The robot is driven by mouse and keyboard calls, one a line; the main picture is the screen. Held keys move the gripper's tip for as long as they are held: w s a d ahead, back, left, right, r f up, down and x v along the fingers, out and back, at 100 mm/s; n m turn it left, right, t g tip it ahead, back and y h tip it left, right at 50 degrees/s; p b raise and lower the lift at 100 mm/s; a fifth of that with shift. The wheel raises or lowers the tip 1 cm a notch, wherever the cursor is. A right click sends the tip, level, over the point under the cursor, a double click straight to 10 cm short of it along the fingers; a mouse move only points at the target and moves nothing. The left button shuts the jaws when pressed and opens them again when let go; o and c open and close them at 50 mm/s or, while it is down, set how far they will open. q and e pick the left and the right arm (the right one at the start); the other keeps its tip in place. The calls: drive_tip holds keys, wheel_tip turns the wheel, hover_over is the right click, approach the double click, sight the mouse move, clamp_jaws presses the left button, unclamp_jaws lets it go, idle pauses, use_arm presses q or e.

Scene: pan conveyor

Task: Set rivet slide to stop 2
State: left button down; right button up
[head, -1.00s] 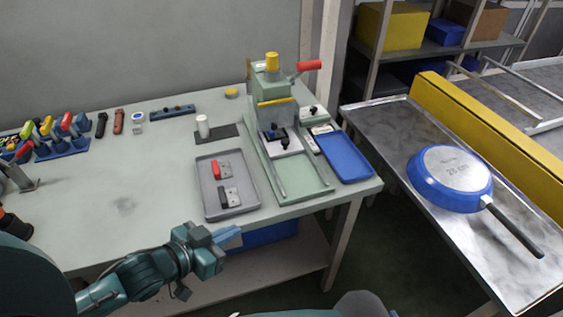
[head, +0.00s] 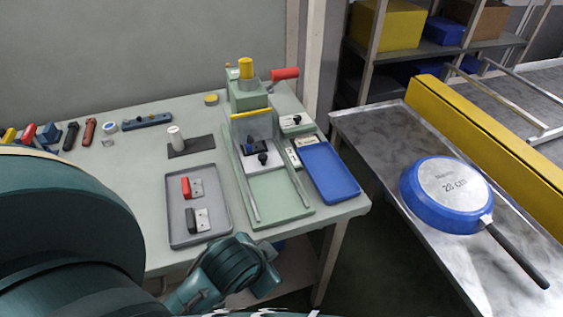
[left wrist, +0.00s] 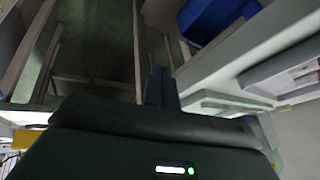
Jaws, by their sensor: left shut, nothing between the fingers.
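The green rivet press (head: 247,92) stands at the back right of the workbench, with a yellow top and a red lever handle. Its green base carries two rails (head: 248,195). A pale slide plate (head: 268,168) with a black knob sits towards the back of the rails, under the press's clear guard. Stop marks are too small to read. My left arm's wrist is low in the head view, in front of the bench's front edge; its fingers cannot be made out there. In the left wrist view the left gripper (left wrist: 161,88) is shut and empty. My right gripper is not in view.
A grey tray (head: 219,170) with red-handled and black-handled pieces lies left of the press. A blue tray (head: 332,178) lies to its right. A blue pan (head: 437,215) rests upside down on the metal conveyor (head: 385,125). The bench's left middle is clear.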

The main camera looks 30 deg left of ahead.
use_arm(q)
drive_tip(key=w+a+r+m+t+y, duration=0.3)
drive_tip(key=w+r+m+t+y, duration=0.15)
drive_tip(key=w+r+y, duration=0.55)
drive_tip(key=h, duration=0.2)
approach(260, 158)
drive_tip(key=shift+m+g, duration=0.25)
drive_tip(key=shift+m, duration=0.2)
drive_tip(key=x, duration=0.5)
drive_tip(key=shift+w+d+f, duration=0.2)
drive_tip(key=shift+d+f, duration=0.05)
drive_tip(key=shift+d, duration=0.15)
drive_tip(key=shift+w+a+f, duration=0.15)
drive_tip(key=shift+w+a, duration=0.25)
drive_tip(key=shift+w, duration=0.1)
drive_tip(key=shift+w+a, duration=1.15)
drive_tip(key=shift+a, duration=0.3)
drive_tip(key=shift+p, duration=0.3)
